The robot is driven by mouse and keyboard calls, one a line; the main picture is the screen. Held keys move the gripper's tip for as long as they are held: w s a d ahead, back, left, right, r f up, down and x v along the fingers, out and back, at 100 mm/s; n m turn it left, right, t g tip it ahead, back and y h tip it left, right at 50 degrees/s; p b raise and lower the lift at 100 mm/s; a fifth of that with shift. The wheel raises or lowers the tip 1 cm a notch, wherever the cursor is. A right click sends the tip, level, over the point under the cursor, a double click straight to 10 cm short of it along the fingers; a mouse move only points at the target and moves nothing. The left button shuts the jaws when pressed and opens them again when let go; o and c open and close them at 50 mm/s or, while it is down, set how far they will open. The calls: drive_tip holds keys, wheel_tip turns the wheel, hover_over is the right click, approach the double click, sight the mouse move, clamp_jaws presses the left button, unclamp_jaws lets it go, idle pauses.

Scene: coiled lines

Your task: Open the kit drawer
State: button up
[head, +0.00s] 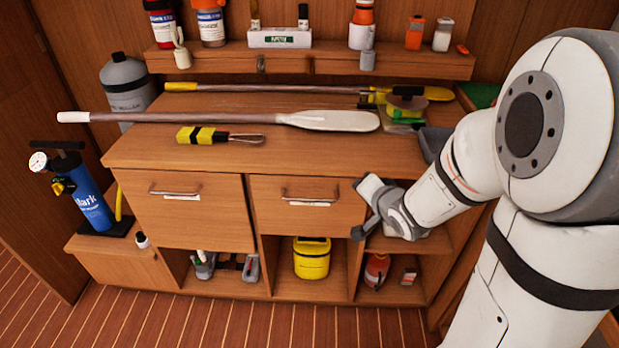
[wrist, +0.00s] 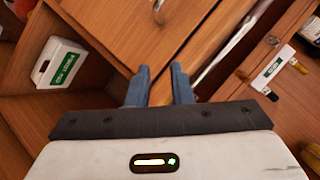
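Two wooden drawer fronts show in the head view: a left drawer (head: 190,221) and a right drawer (head: 305,218). Each has a metal bar handle and a white label too small to read, so I cannot tell which is the kit drawer. Both look shut. My gripper (head: 358,208) is open and empty just right of the right drawer, apart from its handle (head: 310,195). In the wrist view my gripper (wrist: 160,85) has its two blue-grey fingers spread before a wooden panel edge, with nothing between them.
Oars (head: 240,119) and a yellow-black tool (head: 203,135) lie on the countertop. Below are open cubbies with a yellow case (head: 312,260) and a red container (head: 376,270). A blue pump (head: 88,197) stands left. A white box with a green label (wrist: 60,63) shows in the wrist view.

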sight(309, 201)
drive_tip(key=w+a+f+m+y+b, duration=0.1)
drive_tip(key=a+f+y, duration=0.1)
drive_tip(key=a, duration=0.2)
drive_tip(key=w+a+f+m+y+b, duration=0.1)
drive_tip(key=w+a+f+y+b, duration=0.1)
drive_tip(key=a, duration=0.3)
drive_tip(key=w+a+f+m+y+b, duration=0.1)
drive_tip(key=a+f+y+b, duration=0.1)
drive_tip(key=a+f+y, duration=0.1)
drive_tip(key=shift+w+a+f+t+y, duration=0.1)
drive_tip(key=shift+w+a+t+y, duration=0.1)
drive_tip(key=shift+a, duration=0.15)
drive_tip(key=shift+w+a+f+t+y, duration=0.1)
drive_tip(key=shift+a+y, duration=0.1)
drive_tip(key=shift+a, duration=0.15)
clamp_jaws()
